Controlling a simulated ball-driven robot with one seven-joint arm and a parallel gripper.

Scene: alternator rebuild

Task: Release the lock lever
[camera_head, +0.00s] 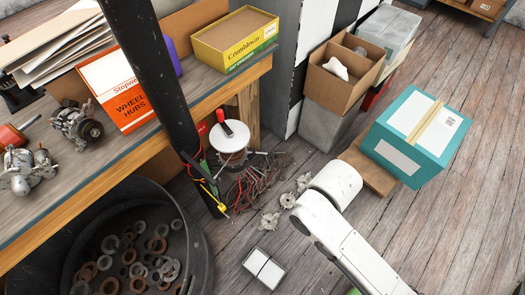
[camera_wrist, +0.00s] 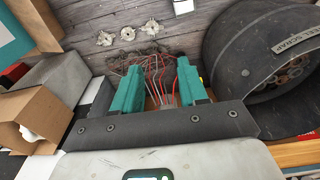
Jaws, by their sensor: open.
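In the wrist view, the two teal fingers of my gripper (camera_wrist: 159,86) stand apart with nothing held between them. Beyond them lies a tangle of red and dark wires (camera_wrist: 150,62), with several pale leads showing between the fingers. No part is clearly recognisable as the lock lever. In the head view, a red handle (camera_head: 222,122) stands on a round white-topped drum (camera_head: 230,138) by the bench leg; I cannot tell whether it is the lever. My white arm reaches in from the lower right of that view, and the gripper does not show there.
A workbench (camera_head: 190,112) with boxes and alternator parts runs along the left. A black scrap tub (camera_head: 195,235) of washers stands below it and shows in the wrist view (camera_wrist: 240,75). A teal box (camera_head: 415,135) and cardboard box (camera_head: 340,90) stand right.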

